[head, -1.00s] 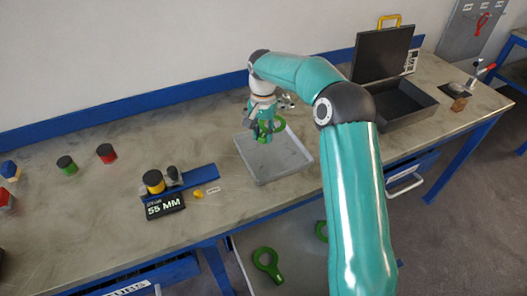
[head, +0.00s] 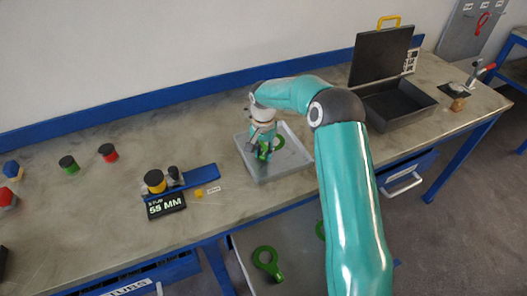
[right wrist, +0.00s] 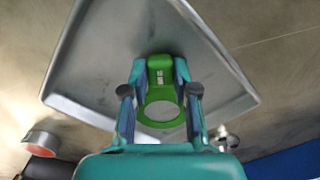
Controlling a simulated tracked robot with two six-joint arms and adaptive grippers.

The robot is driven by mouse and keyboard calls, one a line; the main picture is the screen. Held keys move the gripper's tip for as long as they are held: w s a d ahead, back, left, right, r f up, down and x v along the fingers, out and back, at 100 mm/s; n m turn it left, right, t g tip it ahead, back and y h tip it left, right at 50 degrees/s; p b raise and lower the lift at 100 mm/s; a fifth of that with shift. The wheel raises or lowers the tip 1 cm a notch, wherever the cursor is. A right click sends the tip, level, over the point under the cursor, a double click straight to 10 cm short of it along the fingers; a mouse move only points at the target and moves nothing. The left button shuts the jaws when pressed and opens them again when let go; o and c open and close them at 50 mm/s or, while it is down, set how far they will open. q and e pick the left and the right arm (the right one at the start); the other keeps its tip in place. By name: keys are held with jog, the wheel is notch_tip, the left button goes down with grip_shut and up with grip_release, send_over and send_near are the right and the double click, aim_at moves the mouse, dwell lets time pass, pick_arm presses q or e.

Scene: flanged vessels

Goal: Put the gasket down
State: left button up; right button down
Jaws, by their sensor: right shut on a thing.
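The green gasket (right wrist: 160,72), a ring with a labelled tab, is between the fingers of my right gripper (right wrist: 160,75), which is shut on the tab. In the head view the gasket's ring (head: 279,142) shows just right of my right gripper (head: 263,150), and part of the gasket is hidden by the fingers. Both are over the grey metal tray (head: 285,172) on the bench. The gasket is low, within the tray's outline; I cannot tell whether it touches the tray floor. My left gripper is out of view.
An open black case (head: 397,105) is to the right. Below the bench, more green ring-shaped pieces (head: 267,262) lie on a grey surface.

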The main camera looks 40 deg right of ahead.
jog(key=c, duration=0.9)
grip_release()
jog(key=shift+r, duration=0.1)
notch_tip(320, 180, up, 12)
jog(key=shift+b, duration=0.4)
